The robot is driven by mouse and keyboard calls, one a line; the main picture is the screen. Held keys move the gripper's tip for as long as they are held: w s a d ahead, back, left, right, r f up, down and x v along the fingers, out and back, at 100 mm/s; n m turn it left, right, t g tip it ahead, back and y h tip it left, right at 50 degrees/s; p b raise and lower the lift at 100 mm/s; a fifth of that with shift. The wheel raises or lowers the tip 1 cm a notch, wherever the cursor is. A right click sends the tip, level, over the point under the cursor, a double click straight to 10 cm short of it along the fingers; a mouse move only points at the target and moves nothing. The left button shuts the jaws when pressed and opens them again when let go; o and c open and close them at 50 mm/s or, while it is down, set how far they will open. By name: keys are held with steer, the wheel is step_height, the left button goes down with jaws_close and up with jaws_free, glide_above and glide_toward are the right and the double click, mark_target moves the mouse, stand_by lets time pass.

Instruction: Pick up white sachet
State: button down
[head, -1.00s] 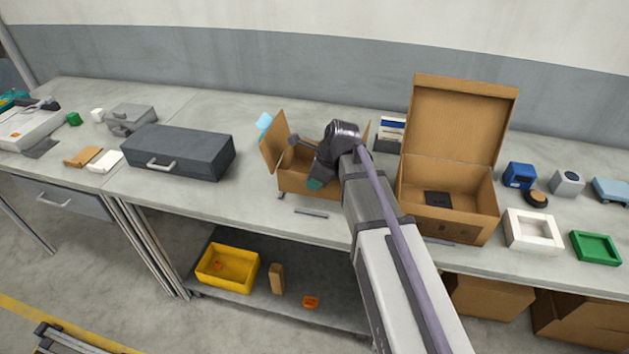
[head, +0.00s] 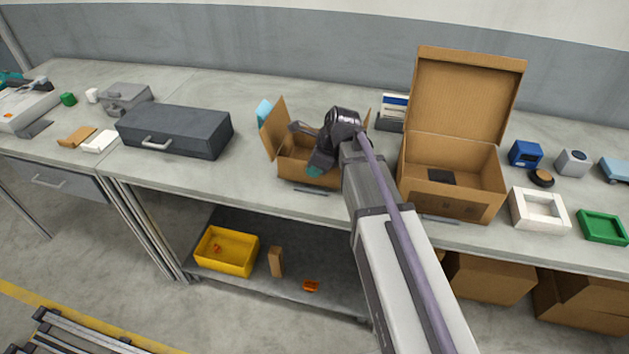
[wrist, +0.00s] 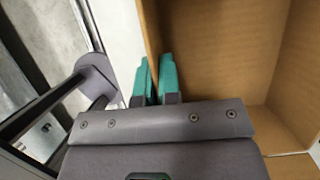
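A flat white packet (head: 100,141) lies on the left part of the bench beside a brown one; I cannot tell if it is the white sachet. My gripper (head: 315,171) is far to its right, at the front edge of a small open cardboard box (head: 291,172). In the wrist view my gripper (wrist: 155,62) shows two teal fingers with a narrow gap, next to the box wall (wrist: 210,45). I see no sachet between them. I cannot tell whether they grip anything thin. My arm hides part of the small box's inside.
A dark grey case (head: 185,125) stands between the packet and the small box. A large open cardboard box (head: 450,190) stands right of my arm, with a white tray (head: 518,211) and a green tray (head: 602,227) beyond it. A yellow bin (head: 215,264) is on the lower shelf.

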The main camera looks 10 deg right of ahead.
step_height(320, 180, down, 3)
steer(key=shift+r+b, duration=0.2)
steer(key=shift+b, duration=0.35)
steer(key=shift+r+p, duration=0.3)
steer(key=shift+f, duration=0.2)
steer(key=c, duration=1.3)
jaws_free()
